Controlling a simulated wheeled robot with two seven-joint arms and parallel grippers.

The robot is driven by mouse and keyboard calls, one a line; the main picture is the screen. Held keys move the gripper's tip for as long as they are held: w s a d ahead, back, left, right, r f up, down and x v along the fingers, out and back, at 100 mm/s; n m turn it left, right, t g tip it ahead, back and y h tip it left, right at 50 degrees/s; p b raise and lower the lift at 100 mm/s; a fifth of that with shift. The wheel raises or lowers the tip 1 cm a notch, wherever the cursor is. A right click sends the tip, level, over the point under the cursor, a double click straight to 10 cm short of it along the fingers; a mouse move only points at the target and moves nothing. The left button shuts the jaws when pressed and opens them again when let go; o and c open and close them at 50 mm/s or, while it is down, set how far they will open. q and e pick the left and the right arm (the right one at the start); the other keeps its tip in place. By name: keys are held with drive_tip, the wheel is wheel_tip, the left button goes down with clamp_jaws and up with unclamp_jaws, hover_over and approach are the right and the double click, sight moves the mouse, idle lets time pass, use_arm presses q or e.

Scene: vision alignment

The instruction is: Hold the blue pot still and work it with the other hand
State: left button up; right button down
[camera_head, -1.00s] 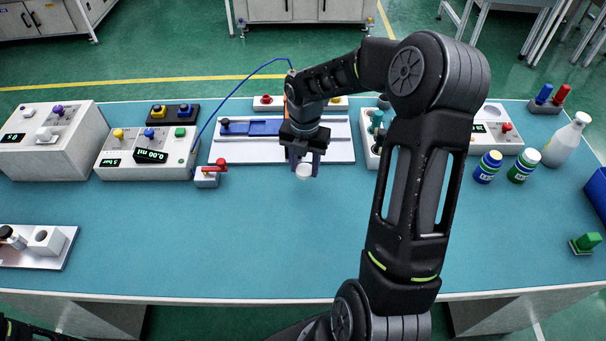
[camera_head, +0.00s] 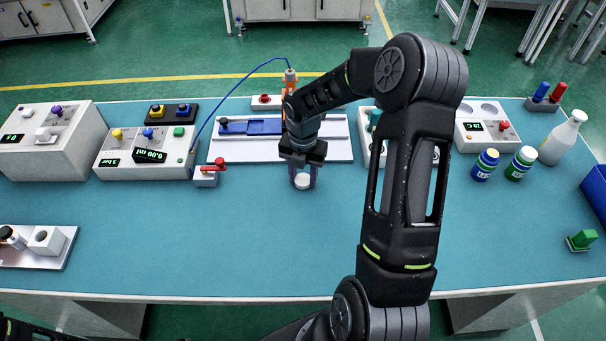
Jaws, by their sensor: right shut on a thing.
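I cannot tell which one the task means. My right gripper (camera_head: 302,178) is over the middle of the table, well left of both pots, pointing down. It is shut on a small round white piece (camera_head: 302,183), whose upper part is partly hidden by the fingers. My left gripper is out of view; only a dark bit of my left arm shows at the bottom left corner.
A white plate with a blue slide (camera_head: 265,127) lies behind the gripper. A small block with a red lever (camera_head: 207,176) stands to its left. A white bottle (camera_head: 562,140) and a blue bin (camera_head: 597,185) are at the right. The table's front middle (camera_head: 215,250) is clear.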

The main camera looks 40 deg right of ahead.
sight(303, 179)
drive_tip(key=shift+f, duration=0.2)
drive_tip(key=c, duration=0.9)
unclamp_jaws()
drive_tip(key=shift+r, duration=0.1)
drive_tip(key=shift+o, duration=0.2)
drive_tip(key=shift+r, duration=0.1)
wheel_tip(303, 179, up, 12)
drive_tip(key=b, duration=0.1)
